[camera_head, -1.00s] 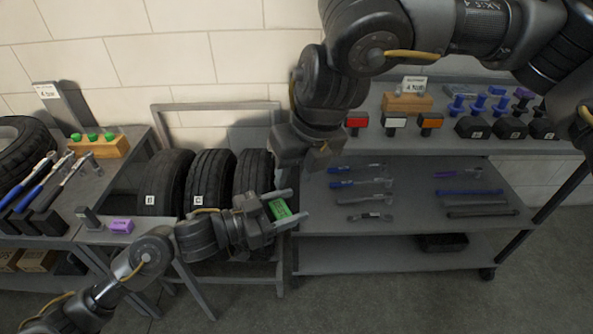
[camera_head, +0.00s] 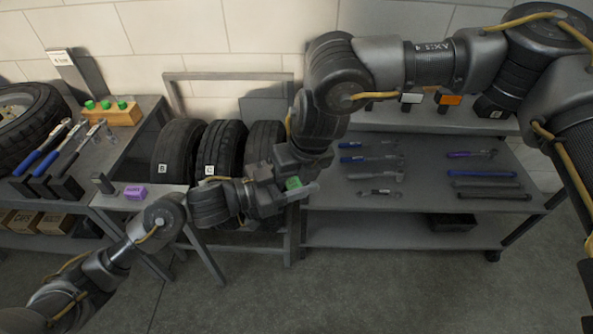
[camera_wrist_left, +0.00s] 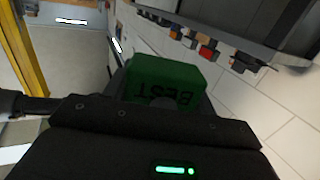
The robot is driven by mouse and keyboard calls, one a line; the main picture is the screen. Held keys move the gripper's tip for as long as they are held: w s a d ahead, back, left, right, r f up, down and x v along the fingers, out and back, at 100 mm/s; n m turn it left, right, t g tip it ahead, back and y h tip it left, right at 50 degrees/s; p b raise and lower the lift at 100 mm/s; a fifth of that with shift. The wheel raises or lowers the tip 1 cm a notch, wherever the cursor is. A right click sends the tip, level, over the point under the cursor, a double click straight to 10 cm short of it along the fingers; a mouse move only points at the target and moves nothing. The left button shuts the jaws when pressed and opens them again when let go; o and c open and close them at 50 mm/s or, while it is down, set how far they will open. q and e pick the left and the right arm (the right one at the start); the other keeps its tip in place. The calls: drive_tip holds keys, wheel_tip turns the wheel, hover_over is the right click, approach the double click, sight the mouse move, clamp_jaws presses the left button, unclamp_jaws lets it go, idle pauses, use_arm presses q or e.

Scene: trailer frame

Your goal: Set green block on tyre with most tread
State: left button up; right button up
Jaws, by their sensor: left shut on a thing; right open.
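The green block (camera_head: 293,183) is between the fingers of my left gripper (camera_head: 290,190), held in front of the rack's right end. In the left wrist view the block (camera_wrist_left: 165,82) fills the centre and bears the upside-down word "BEST". My right gripper (camera_head: 293,167) is open, just above the block and close to my left gripper; whether they touch is unclear. Three tyres stand upright in the rack: tyre B (camera_head: 180,150), tyre C (camera_head: 222,150) and a right-hand tyre (camera_head: 264,142), whose label is hidden behind my grippers. Tread depth is hard to compare from here.
A purple block (camera_head: 135,192) lies on the small left shelf. A tool cart (camera_head: 420,225) with wrenches stands to the right. The floor in front is clear.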

drive_tip(key=c, duration=0.6)
use_arm(q)
drive_tip(key=o, duration=1.1)
drive_tip(key=shift+c, duration=0.2)
use_arm(e)
drive_tip(key=shift+c, duration=0.8)
use_arm(q)
drive_tip(key=shift+a, duration=0.1)
drive_tip(key=v, duration=1.1)
drive_tip(key=shift+s+a, duration=0.3)
drive_tip(key=shift+a, duration=0.05)
